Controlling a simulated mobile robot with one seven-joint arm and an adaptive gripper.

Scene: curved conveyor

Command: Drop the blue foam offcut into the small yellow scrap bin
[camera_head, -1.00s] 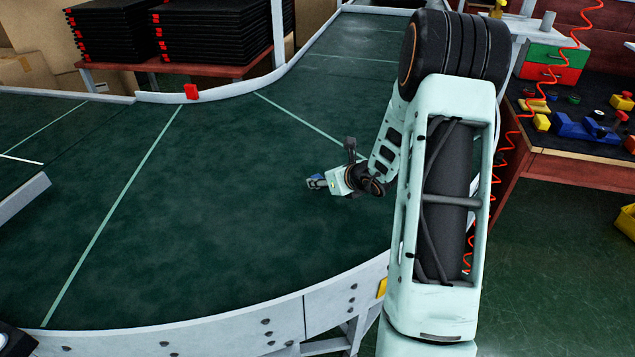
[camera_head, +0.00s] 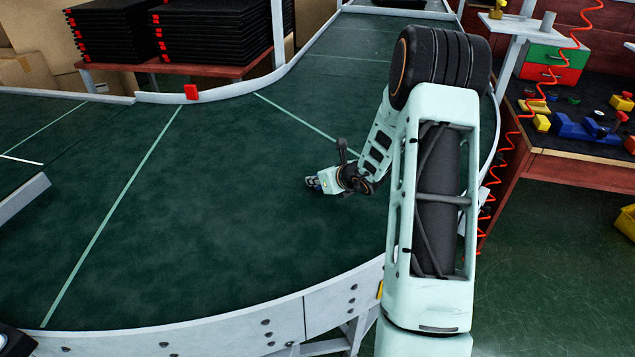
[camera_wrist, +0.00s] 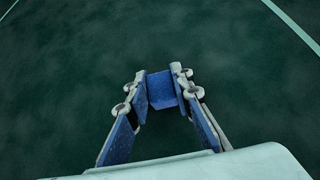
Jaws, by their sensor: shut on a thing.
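The blue foam offcut (camera_wrist: 162,92) is a small blue block between the fingertips of my gripper (camera_wrist: 160,80) in the wrist view. My gripper is shut on it, with a finger pad against each side. In the head view my gripper (camera_head: 312,183) is small, over the green conveyor belt; the offcut is hard to make out there. Whether the offcut touches the belt I cannot tell. A yellow bin (camera_head: 627,222) is cut off by the right edge of the head view, low beside the workbench, apart from my gripper; its inside is mostly out of view.
The curved green belt (camera_head: 200,220) is clear around my gripper, with a pale metal rim. A workbench (camera_head: 560,145) with coloured parts and a coiled red hose (camera_head: 510,135) stand to the right. Black stacked trays (camera_head: 215,35) stand behind the belt.

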